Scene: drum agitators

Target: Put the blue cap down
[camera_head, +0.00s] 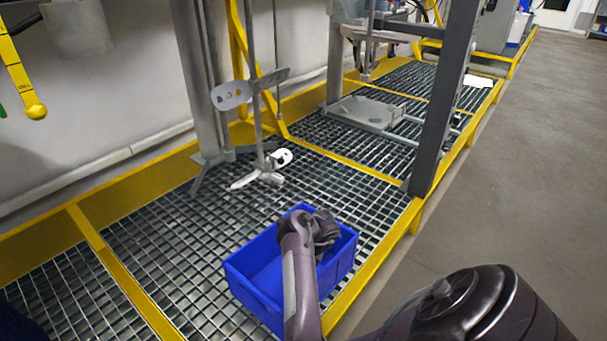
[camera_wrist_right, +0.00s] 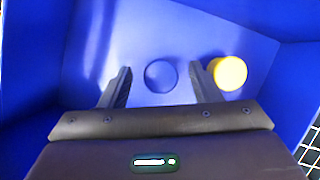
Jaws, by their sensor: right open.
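The blue cap (camera_wrist_right: 160,76) lies on the floor of the blue crate (camera_wrist_right: 112,35), seen in the right wrist view. It sits between the two fingers of my right gripper (camera_wrist_right: 161,82), which are spread apart with a gap on both sides of the cap. In the head view my right arm reaches down into the blue crate (camera_head: 256,268), and its wrist hides the cap and the fingers. My left gripper does not show.
A yellow cap (camera_wrist_right: 229,73) lies in the crate just right of the right finger. The crate stands on a metal grating (camera_head: 180,240) with a yellow frame. An agitator (camera_head: 262,172) stands behind it, and a dark post (camera_head: 443,110) rises to the right.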

